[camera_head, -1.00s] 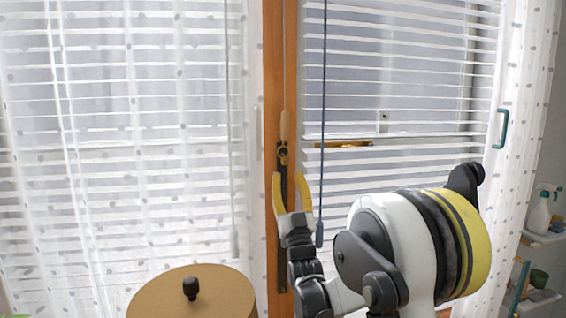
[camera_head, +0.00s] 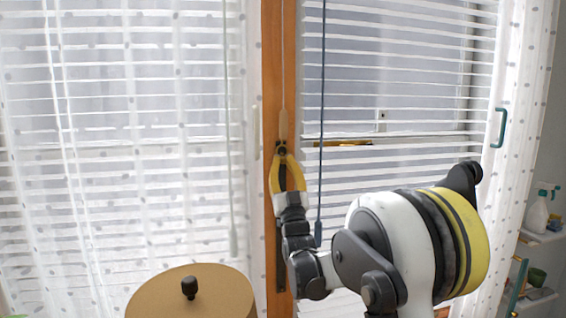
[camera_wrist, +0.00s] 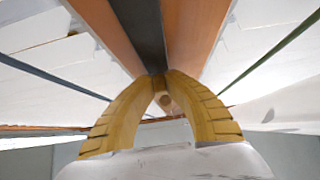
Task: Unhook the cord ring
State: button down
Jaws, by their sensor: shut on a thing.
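The cord ring (camera_head: 281,150) is a small dark ring at the lower end of a pale cord, just below a wooden toggle (camera_head: 283,125), against the orange window post. My gripper (camera_head: 283,157) has its yellow fingers closed together at the ring from below. In the wrist view my gripper (camera_wrist: 157,78) shows its two fingertips meeting, with a round wooden end (camera_wrist: 165,102) visible between the fingers. The fingertips cover most of the ring, and the hook it hangs on cannot be made out clearly.
A dark vertical strip (camera_head: 282,240) runs down the orange post (camera_head: 271,60). A blue cord (camera_head: 321,120) hangs close to the right of my gripper. White blinds and curtains stand on both sides. A round tan-topped stand (camera_head: 215,290) is at the lower left.

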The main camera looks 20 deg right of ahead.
jog(key=shift+r, duration=0.1)
jog(key=s+g+p, duration=0.1)
jog(key=g+p, duration=0.1)
jog(key=s+r+g+p, duration=0.1)
jog(key=p, duration=0.2)
jog(key=shift+a+r+g+y, duration=0.15)
jog(key=shift+a+g+y, duration=0.05)
jog(key=shift+g+y, duration=0.2)
jog(key=g+p, duration=0.1)
jog(key=p, duration=0.1)
jog(key=s+g+p, duration=0.1)
jog(key=p, duration=0.1)
jog(key=shift+a+r+g, duration=0.1)
jog(key=shift+r+g, duration=0.2)
jog(key=shift+r, duration=0.1)
jog(key=shift+s+r+g+y+p, duration=0.1)
jog(key=shift+s+g+y+p, duration=0.25)
jog(key=shift+g+p, duration=0.6)
jog(key=shift+w, duration=0.1)
jog(key=c, duration=1.4)
grip_release()
